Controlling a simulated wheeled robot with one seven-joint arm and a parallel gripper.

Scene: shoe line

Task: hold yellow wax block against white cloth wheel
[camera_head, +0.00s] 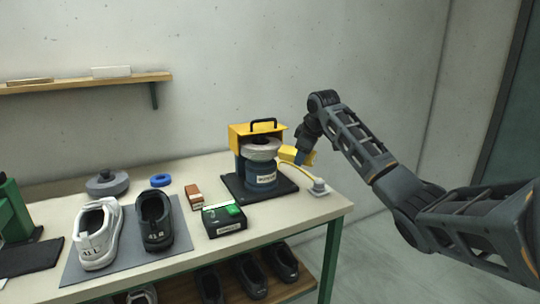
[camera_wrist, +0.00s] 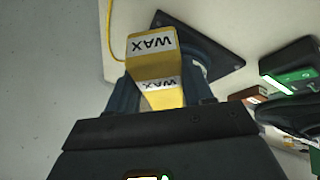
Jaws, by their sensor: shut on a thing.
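The yellow wax block (camera_head: 301,157), labelled WAX, is held in my gripper (camera_head: 303,153). The wrist view shows the block (camera_wrist: 150,66) between the two fingers of my gripper (camera_wrist: 163,97), which is shut on it. The white cloth wheel (camera_head: 262,153) lies flat on top of the dark blue polisher body (camera_head: 260,174), partly under a yellow guard (camera_head: 240,138). The block's left end is at the wheel's right side in the head view; I cannot tell if they touch. In the wrist view the wheel is mostly hidden.
The polisher stands on a black base plate (camera_head: 285,190) at the right end of the bench (camera_head: 300,212). A yellow cable runs to a grey plug or knob (camera_head: 319,187).

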